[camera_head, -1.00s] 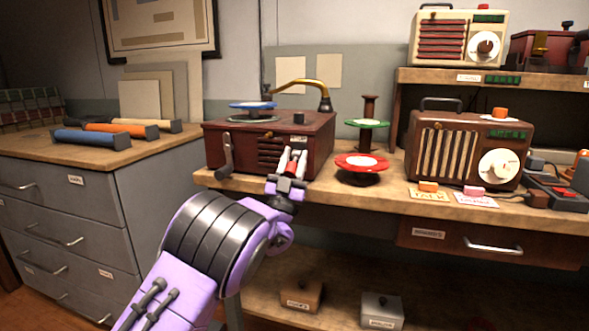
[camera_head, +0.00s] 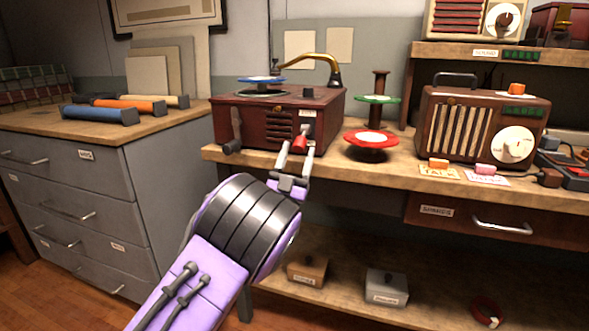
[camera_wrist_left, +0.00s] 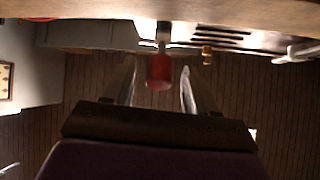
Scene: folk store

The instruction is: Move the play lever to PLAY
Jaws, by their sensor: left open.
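The dark red record player (camera_head: 250,122) stands on the wooden bench. A lever with a red handle (camera_head: 300,143) sticks out from the right part of its front. My left gripper (camera_head: 296,158) is open at this handle, with one finger on each side. In the left wrist view the red handle (camera_wrist_left: 158,72) lies between the two spread fingers (camera_wrist_left: 158,88), with gaps visible on both sides. The lever's small label (camera_head: 307,113) is too small to read. My right gripper is out of view.
A grey crank (camera_head: 233,138) is on the player's left front. A red reel (camera_head: 372,139) and a green reel (camera_head: 377,99) stand close to its right. A brown radio (camera_head: 480,125) is further right. The bench's front edge (camera_head: 380,177) runs below the player.

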